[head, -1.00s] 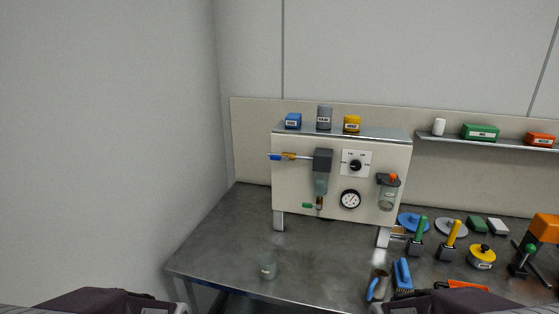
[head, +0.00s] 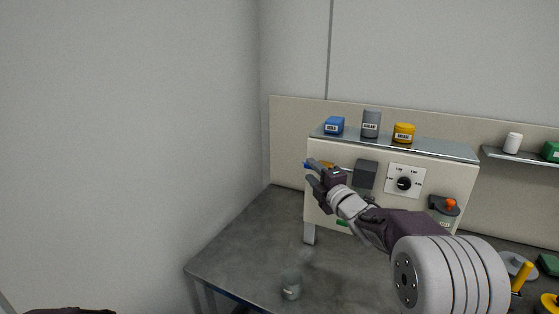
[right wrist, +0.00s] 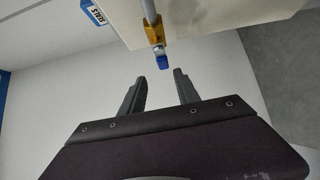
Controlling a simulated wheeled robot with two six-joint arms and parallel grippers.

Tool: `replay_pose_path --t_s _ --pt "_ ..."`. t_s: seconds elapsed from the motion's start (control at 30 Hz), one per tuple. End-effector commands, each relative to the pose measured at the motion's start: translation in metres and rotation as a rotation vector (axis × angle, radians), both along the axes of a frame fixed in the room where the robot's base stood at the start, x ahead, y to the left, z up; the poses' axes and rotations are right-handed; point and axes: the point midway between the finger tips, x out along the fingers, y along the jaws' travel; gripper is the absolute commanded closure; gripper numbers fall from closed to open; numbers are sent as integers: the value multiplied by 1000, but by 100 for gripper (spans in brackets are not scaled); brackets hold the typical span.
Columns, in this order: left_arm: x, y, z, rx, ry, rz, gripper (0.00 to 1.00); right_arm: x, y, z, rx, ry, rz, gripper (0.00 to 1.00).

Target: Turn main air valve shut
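The air valve has a brass body (right wrist: 154,34) on a grey pipe that runs out from the left side of the cream panel box (head: 440,172). Its blue handle (right wrist: 164,62) points along the line of the pipe. In the head view the blue handle (head: 308,165) shows just above my right gripper (head: 311,184), and the brass body is partly hidden by it. In the right wrist view my right gripper (right wrist: 160,80) is open and empty. The blue handle lies just beyond the gap between its fingertips, with no visible contact. My left gripper is not in view.
The box carries a dial (head: 404,183) and a grey block (head: 365,174); my right arm hides its lower front. A blue box (head: 334,126), grey can (head: 371,123) and yellow tub (head: 403,133) stand on top. A glass jar (head: 291,286) stands on the metal table (head: 235,255).

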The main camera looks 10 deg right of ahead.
Motion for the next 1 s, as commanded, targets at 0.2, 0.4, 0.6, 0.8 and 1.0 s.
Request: replay_pose_path --t_s 0.2,0.4,0.6,0.8,1.0 --pt "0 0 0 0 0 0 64 1 -14 -9 7 18 -25 62" --pt "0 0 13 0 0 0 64 29 -8 -7 8 20 -24 62" --pt "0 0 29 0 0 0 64 69 0 -7 9 20 -24 62" --pt "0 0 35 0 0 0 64 88 4 -9 9 20 -25 62" --pt "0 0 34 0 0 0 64 90 4 -10 9 19 -26 62"
